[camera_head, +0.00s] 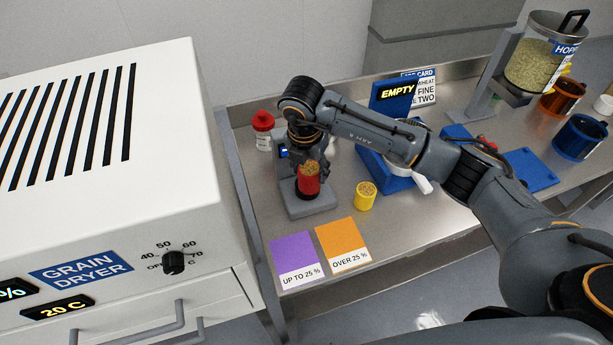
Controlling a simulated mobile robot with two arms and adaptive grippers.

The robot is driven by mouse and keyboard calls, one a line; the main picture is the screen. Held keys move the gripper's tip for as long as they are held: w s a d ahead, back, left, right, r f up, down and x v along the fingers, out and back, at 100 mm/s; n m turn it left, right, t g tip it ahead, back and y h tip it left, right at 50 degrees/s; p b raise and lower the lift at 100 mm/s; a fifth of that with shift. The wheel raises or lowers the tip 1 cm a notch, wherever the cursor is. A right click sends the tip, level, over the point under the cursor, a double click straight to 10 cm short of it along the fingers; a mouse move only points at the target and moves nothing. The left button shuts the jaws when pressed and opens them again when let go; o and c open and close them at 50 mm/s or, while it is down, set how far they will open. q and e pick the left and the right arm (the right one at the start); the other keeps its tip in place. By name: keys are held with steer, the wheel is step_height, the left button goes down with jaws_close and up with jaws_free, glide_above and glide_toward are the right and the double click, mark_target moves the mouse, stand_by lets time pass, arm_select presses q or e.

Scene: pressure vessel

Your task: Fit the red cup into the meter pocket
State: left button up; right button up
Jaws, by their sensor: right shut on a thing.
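The red cup (309,188) is upright with tan grain at its top. My right gripper (311,167) reaches down from above and is shut on it. The cup is at the grey meter (311,209), over its front part. I cannot tell whether the cup's bottom is inside the pocket or just above it, as the pocket is hidden behind the cup. A small blue display (284,153) shows on the meter's upper left, partly behind my gripper. My left gripper is not in view.
A yellow cup of grain (364,201) stands right of the meter. A red-capped jar (263,139) stands behind left. Purple (293,251) and orange (340,236) cards lie in front. The grain dryer (80,200) borders the left. A blue "EMPTY" sign (395,93) stands behind my arm.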

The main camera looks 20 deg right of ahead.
mark_target(307, 168)
steer(key=w+f+b, duration=0.2)
steer(key=f, duration=0.1)
steer(key=w+d+f+b, duration=0.1)
steer(key=w+f+b, duration=0.1)
steer(key=f, duration=0.1)
steer(key=w+f+b, duration=0.2)
steer(key=f+b, duration=0.1)
steer(key=shift+d+f, duration=0.15)
steer(key=shift+f, duration=0.2)
steer(key=shift+s, duration=0.1)
steer(key=o, duration=1.2)
steer(key=shift+f, duration=0.1)
